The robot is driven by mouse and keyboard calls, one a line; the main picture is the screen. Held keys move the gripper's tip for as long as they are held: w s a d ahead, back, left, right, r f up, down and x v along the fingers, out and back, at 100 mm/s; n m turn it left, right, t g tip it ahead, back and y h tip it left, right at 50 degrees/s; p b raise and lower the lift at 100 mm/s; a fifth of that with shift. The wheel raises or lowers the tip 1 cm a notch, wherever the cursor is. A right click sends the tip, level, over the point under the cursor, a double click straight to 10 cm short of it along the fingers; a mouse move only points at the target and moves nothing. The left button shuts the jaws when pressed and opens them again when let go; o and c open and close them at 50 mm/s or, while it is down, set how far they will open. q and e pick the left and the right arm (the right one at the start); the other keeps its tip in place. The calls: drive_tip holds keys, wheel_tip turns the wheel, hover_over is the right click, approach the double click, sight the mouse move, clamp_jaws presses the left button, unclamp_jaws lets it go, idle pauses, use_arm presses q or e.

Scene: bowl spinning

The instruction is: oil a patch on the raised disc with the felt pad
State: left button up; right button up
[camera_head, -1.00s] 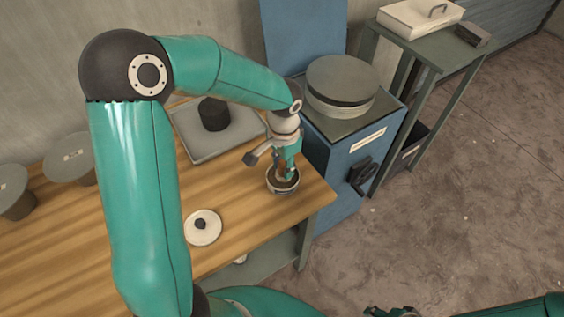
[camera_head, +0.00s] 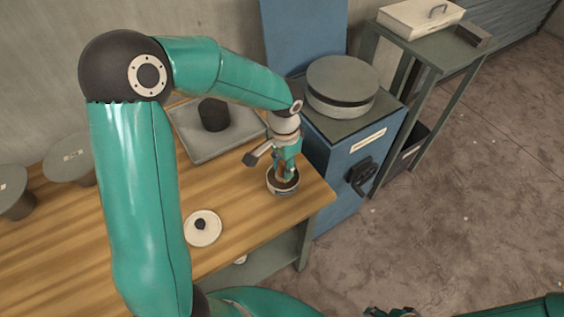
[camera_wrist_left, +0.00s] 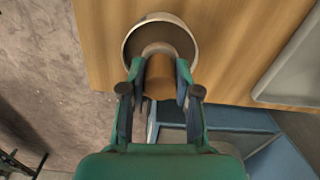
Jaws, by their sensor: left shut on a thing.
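My left gripper (camera_head: 287,172) is shut on a brown cylindrical piece (camera_wrist_left: 160,78), which appears to be the felt pad's handle. It points down into a small round tin (camera_head: 283,190) near the table's right end. The tin's rim (camera_wrist_left: 130,45) circles the pad's lower end in the left wrist view. Whether the pad touches the tin's contents is hidden. The raised disc (camera_head: 342,78) is grey and round, on top of a blue cabinet right of the tin. A dark part at the bottom edge, likely my right gripper (camera_head: 388,312), is mostly cut off.
A white lid with a dark knob (camera_head: 203,229) lies on the wooden table (camera_head: 255,225). A grey tray (camera_head: 190,150) holding a black cylinder is behind. The blue cabinet (camera_head: 330,190) has a dark side knob. A grey stand (camera_head: 440,50) carries a pale case.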

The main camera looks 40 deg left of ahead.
sight(283, 164)
use_arm(q)
drive_tip(key=shift+r+p, duration=2.35)
drive_tip(key=shift+r, duration=1.15)
